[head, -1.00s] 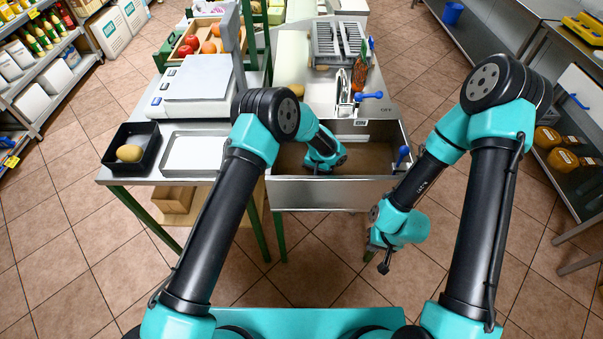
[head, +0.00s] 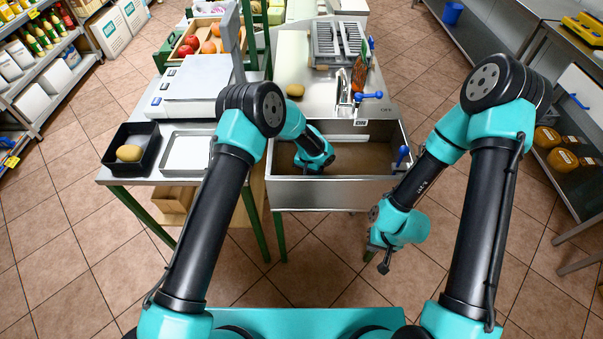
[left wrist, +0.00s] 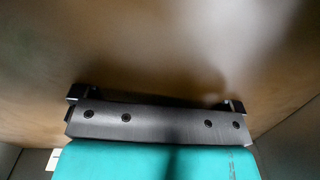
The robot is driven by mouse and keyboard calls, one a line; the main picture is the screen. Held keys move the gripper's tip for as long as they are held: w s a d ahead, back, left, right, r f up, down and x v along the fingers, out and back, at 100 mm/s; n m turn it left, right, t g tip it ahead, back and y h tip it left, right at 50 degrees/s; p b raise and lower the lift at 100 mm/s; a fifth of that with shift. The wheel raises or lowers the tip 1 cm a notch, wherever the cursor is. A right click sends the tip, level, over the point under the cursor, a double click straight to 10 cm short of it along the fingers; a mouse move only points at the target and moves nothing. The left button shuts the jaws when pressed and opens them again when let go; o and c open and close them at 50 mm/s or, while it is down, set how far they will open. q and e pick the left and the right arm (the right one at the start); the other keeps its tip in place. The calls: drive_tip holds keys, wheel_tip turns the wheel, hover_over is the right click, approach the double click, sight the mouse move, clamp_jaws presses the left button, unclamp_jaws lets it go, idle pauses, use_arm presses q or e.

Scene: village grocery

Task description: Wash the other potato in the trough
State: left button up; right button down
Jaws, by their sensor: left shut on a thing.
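The steel trough (head: 335,194) has a brown bottom and stands at the middle. My left gripper reaches down into it, its fingers hidden behind the wrist in the head view. In the left wrist view the left gripper (left wrist: 157,100) has its jaws against a blurred brown background. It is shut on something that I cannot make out. One potato (head: 129,153) lies in a black tray (head: 113,160) at the left. Another potato (head: 295,90) lies on the steel top behind the trough. My right gripper (head: 384,267) hangs in front of the trough's right end, away from everything.
A scale (head: 193,82) and a white-bottomed steel tray (head: 186,154) stand left of the trough. Behind the trough are a tap with a blue handle (head: 369,96), a bottle (head: 360,72) and a grey rack (head: 336,43). A blue handle (head: 403,153) is at its right rim.

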use_arm(q)
drive_tip(key=shift+a, duration=1.25)
drive_tip(key=shift+r, duration=0.1)
wheel_tip(320, 180, up, 24)
idle(0.7)
idle(1.1)
